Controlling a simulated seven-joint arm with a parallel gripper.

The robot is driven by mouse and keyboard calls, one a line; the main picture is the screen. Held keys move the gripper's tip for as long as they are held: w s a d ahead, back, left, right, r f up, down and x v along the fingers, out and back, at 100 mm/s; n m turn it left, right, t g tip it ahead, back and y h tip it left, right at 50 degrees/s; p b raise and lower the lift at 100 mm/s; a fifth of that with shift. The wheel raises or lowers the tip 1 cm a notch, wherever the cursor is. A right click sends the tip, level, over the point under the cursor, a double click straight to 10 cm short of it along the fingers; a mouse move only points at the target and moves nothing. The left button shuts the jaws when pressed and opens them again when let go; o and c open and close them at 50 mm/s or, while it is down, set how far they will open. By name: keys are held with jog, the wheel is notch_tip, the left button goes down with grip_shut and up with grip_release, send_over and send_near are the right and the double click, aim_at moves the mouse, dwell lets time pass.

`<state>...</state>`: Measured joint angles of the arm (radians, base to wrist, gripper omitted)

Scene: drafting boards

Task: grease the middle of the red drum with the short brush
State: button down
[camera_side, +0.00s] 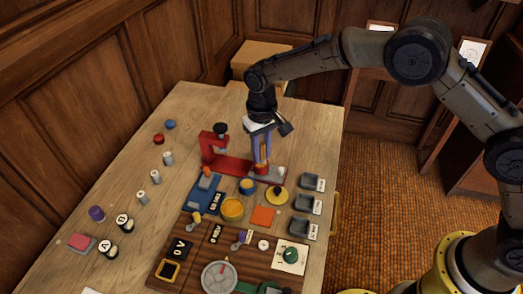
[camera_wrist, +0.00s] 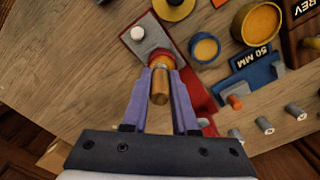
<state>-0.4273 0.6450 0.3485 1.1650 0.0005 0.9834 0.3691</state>
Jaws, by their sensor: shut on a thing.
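My gripper (camera_side: 262,160) has purple fingers, seen from above in the wrist view (camera_wrist: 161,76). It is shut on a short wooden handle (camera_wrist: 160,90), which I take for the short brush. The handle points toward the wrist camera. Its lower end meets a red and yellow round thing (camera_wrist: 161,58), probably the red drum, which also shows beneath the fingertips in the side view (camera_side: 262,169). The brush's bristles are hidden, so I cannot tell whether they touch the drum. A pale plate with a white knob (camera_wrist: 137,33) lies beside the drum.
A red clamp-shaped frame (camera_side: 221,159) stands close left of my gripper. A blue cup (camera_side: 247,188) with orange contents, a yellow pot (camera_side: 232,210) and a yellow disc with a black knob (camera_side: 277,196) are in front. Grey trays (camera_side: 312,183) line the right. The table's far end is clear.

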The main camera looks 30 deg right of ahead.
jog(key=shift+r, duration=0.1)
jog(key=shift+r, duration=3.45)
